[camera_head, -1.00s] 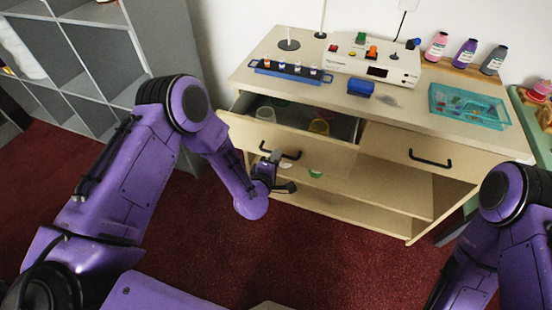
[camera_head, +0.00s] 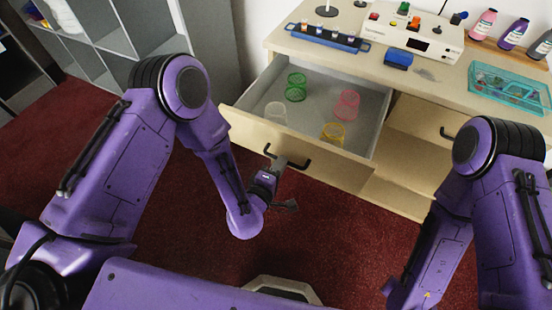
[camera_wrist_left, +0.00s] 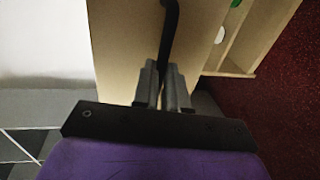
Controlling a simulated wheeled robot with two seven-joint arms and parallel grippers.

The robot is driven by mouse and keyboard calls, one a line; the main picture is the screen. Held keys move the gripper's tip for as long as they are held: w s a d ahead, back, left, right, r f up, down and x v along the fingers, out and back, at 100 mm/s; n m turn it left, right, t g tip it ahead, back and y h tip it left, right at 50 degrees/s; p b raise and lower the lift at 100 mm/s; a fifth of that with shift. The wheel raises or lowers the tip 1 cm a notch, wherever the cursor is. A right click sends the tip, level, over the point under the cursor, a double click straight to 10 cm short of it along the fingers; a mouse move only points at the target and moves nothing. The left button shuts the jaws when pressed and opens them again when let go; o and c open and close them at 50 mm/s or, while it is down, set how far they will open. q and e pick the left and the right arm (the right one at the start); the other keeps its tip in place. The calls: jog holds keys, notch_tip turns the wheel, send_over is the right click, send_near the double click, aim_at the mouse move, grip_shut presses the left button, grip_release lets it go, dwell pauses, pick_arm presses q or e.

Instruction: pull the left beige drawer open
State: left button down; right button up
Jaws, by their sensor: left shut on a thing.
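The left beige drawer (camera_head: 310,150) is pulled well out of the counter, and its grey inside shows. Its black bar handle (camera_head: 287,157) is on the front panel; the handle also shows in the left wrist view (camera_wrist_left: 170,30). My left gripper (camera_head: 278,172) is at the handle. In the left wrist view its two grey fingers (camera_wrist_left: 163,85) are closed around the handle's lower end. In the drawer lie a green cup (camera_head: 296,88), a pink cup (camera_head: 346,104), a yellow cup (camera_head: 333,133) and a clear cup (camera_head: 275,112). My right gripper is out of view.
A grey shelf unit (camera_head: 140,25) stands at the left. Red carpet shows in front of the drawer.

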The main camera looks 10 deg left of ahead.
pick_arm(q)
jog(key=shift+s, duration=0.1)
jog(key=c, duration=1.2)
grip_release()
jog(key=shift+o, duration=0.2)
jog(key=b+v, duration=0.2)
jog(key=v, duration=0.8)
jog(key=shift+s, duration=0.25)
